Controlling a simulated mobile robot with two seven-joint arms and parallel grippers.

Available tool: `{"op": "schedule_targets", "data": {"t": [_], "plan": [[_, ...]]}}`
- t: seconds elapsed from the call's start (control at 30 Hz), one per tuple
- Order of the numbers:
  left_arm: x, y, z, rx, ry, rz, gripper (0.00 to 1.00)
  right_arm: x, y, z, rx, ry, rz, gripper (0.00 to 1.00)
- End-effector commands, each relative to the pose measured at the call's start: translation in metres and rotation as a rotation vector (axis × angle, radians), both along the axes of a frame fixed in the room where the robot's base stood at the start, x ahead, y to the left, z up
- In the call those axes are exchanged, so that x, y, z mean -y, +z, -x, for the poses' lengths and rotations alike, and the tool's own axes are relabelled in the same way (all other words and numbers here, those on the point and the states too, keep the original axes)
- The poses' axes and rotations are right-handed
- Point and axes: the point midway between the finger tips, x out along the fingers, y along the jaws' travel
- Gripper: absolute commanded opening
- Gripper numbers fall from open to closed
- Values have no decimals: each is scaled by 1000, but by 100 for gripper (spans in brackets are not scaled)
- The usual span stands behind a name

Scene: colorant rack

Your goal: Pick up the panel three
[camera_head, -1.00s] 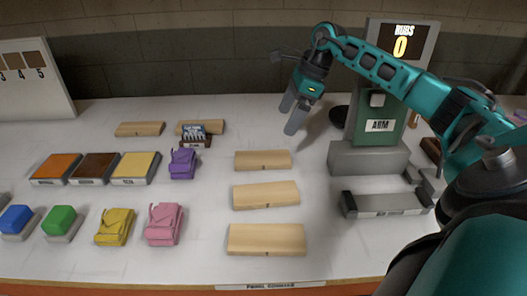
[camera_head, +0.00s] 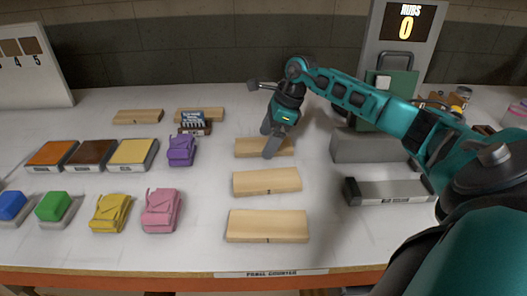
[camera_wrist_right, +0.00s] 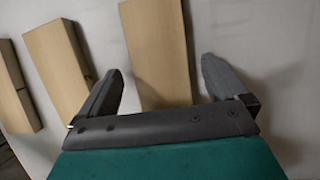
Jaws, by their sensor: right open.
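Three light wooden panels lie flat in a column mid-table. The farthest (camera_head: 247,148) is under my right gripper (camera_head: 269,142), and its number cannot be read here. The middle panel (camera_head: 267,182) and the nearest panel (camera_head: 267,226) carry small marks on their front edges. My right gripper is open and empty. In the right wrist view, one panel (camera_wrist_right: 156,45) lies between the two spread fingers (camera_wrist_right: 160,72), seemingly below them; contact cannot be told. My left gripper is not in view.
Two more wooden boards (camera_head: 138,117) lie at the back left. Coloured pads (camera_head: 132,152), a purple piece (camera_head: 182,150), a pink piece (camera_head: 162,210) and a yellow piece (camera_head: 110,212) stand left. A grey block (camera_head: 365,146) and a grey holder (camera_head: 388,190) stand right.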

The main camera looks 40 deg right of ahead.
Motion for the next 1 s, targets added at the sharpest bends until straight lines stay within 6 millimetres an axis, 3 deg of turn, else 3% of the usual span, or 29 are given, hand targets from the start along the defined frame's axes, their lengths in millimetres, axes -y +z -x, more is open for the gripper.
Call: {"op": "schedule_targets", "data": {"t": [0.03, 0.27, 0.9, 1.0], "plan": [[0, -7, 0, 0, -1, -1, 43, -2, -8, -2, 1, 0, -1, 99], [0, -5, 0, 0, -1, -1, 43, -2, -7, -2, 1, 0, 1, 99], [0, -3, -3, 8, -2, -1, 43, -2, -7, -2, 1, 0, 1, 39], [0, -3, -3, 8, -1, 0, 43, -2, -7, -2, 1, 0, 1, 36]]}}
